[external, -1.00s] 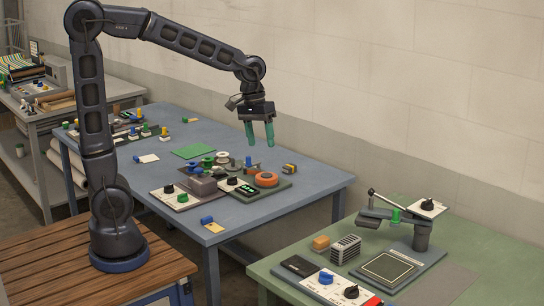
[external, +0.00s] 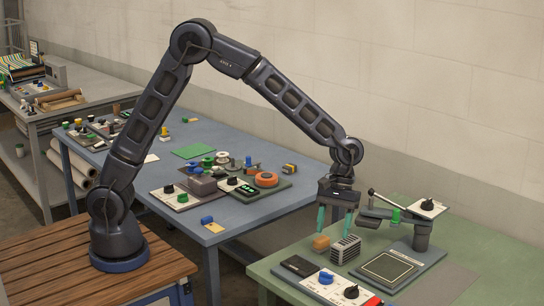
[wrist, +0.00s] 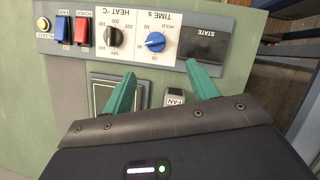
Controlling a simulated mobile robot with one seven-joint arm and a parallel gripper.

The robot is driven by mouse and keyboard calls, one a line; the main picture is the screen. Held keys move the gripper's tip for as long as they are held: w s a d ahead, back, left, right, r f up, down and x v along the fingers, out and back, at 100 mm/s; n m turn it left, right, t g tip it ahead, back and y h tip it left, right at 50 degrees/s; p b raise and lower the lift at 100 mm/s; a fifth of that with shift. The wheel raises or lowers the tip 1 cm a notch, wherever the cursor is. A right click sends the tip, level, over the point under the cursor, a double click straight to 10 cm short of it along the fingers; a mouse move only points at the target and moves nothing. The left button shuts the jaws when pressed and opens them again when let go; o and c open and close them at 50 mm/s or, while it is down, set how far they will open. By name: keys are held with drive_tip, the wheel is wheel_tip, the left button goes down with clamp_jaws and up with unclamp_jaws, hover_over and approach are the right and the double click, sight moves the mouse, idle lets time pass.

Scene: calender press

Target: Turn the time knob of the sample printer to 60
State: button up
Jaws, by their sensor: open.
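The sample printer's control panel (external: 338,287) lies near the front of the green table. Its blue time knob (external: 326,277) sits between the black display and the black heat knob (external: 351,292). In the wrist view the time knob (wrist: 155,41) is beside the "TIME s" label, upside down; its exact pointer setting is too small to read surely. My gripper (external: 334,232) is open and empty, pointing down above the table behind the panel. In the wrist view its green fingertips (wrist: 160,70) are spread apart, with the time knob beyond the gap; nothing is between them.
A press with a lever (external: 386,205) and a framed plate (external: 388,268) are to the right. The panel also has red (wrist: 82,30) and blue (wrist: 63,29) switches.

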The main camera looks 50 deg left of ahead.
sight(327, 273)
drive_tip(key=x, duration=0.8)
drive_tip(key=d+x, duration=0.1)
drive_tip(key=x, duration=0.3)
drive_tip(key=shift+s+d, duration=0.1)
drive_tip(key=shift+s, duration=0.1)
drive_tip(key=c, duration=1)
